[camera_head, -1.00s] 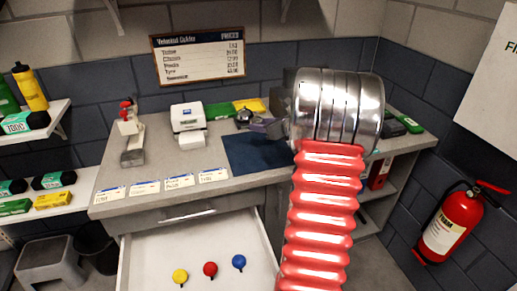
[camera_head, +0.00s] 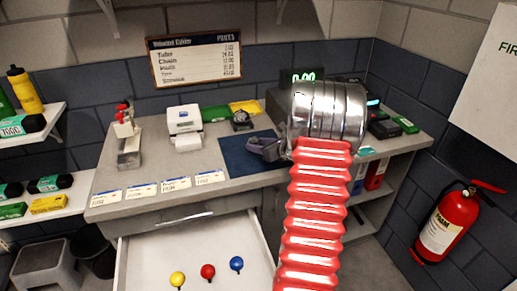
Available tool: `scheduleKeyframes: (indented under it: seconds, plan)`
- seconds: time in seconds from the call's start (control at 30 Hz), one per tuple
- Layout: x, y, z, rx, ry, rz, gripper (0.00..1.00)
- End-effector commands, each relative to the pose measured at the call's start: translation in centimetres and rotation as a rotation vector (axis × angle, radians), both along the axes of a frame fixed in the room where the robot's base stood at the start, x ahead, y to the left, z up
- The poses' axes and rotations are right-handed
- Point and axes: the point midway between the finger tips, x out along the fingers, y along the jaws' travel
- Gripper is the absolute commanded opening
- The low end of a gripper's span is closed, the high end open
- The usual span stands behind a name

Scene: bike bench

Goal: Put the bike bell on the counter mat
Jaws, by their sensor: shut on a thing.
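The dark blue counter mat (camera_head: 233,156) lies on the grey counter, its right side partly covered by my arm. My gripper (camera_head: 262,148), dark grey-purple and small in view, is low over the middle of the mat. It is shut on a small dark thing, apparently the bike bell, mostly hidden by the jaws. I cannot tell whether that thing touches the mat. A separate dark round item (camera_head: 241,120) with a greyish top stands behind the mat.
A white printer (camera_head: 184,121) and a red-topped stand (camera_head: 126,135) are at left. Price cards (camera_head: 142,190) line the front edge. The open drawer (camera_head: 150,250) holds yellow, red and blue items. A lit register display (camera_head: 302,76) and a card terminal (camera_head: 384,127) are behind and right of my arm.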

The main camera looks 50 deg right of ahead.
Motion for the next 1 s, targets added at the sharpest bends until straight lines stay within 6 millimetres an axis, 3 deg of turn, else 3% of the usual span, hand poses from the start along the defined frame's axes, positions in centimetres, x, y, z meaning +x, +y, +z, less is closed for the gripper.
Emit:
scheduleKeyframes:
  seconds: [0.13,0.5,0.53,0.77,1.0]
  plan:
    - [0.0,0.0,-1.6,0.001,0.001,0.0,0.19]
    - [-0.1,0.0,-1.8,0.0,0.0,-0.001,0.19]
    - [-0.1,0.0,-1.8,0.0,0.0,-0.001,0.43]
    - [-0.1,-0.1,-1.8,0.0,0.0,-0.001,0.59]
    - [-0.1,-0.1,-1.8,0.0,0.0,-0.001,0.6]
